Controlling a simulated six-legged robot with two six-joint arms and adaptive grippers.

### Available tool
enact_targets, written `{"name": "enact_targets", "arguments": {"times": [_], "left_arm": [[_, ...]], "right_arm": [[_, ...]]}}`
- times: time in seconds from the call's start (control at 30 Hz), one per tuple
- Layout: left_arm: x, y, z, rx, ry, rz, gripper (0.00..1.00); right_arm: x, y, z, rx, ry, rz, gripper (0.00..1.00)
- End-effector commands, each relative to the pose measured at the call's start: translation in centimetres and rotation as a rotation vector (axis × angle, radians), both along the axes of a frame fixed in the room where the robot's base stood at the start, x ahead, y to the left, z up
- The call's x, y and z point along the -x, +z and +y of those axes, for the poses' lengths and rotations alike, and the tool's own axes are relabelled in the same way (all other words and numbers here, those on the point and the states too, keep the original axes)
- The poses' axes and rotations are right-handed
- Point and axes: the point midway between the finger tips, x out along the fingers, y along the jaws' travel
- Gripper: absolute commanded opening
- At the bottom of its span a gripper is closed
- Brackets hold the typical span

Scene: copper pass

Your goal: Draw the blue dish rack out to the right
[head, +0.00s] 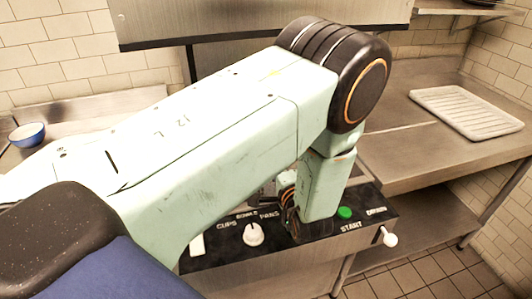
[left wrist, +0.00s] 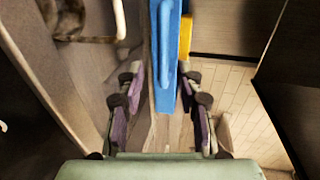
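The blue dish rack (left wrist: 165,50) shows in the left wrist view only as a narrow blue strip with a raised bar, running from the top edge down to between my fingers. My left gripper (left wrist: 168,105) is open, its purple-padded fingers apart on either side of the blue end. I see clear gaps, so it does not grip it. In the head view my large pale-green left arm covers the machine's middle, and neither the rack nor the left gripper shows there. My right gripper is in neither view.
A control panel (head: 275,228) with a white knob (head: 253,234) and green start button (head: 345,212) lies below my arm. The steel hood (head: 250,20) is above. The right counter (head: 410,155) has free room before a white ribbed tray (head: 468,110). A blue bowl (head: 27,134) is far left.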

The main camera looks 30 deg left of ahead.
Motion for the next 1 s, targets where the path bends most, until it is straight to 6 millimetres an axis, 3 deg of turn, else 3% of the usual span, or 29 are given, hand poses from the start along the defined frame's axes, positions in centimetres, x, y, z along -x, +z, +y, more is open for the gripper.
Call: {"name": "enact_targets", "arguments": {"times": [0.23, 0.7, 1.0], "left_arm": [[-0.4, -0.2, 0.5, -0.008, 0.005, 0.002, 0.36], [-4.2, -1.5, 5.0, -0.008, 0.005, 0.002, 0.36], [-4.7, -1.6, 5.5, -0.01, 0.002, 0.003, 0.36]], "right_arm": [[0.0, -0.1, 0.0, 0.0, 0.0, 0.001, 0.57], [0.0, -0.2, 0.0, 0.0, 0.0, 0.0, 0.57], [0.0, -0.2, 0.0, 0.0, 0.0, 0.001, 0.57]]}}
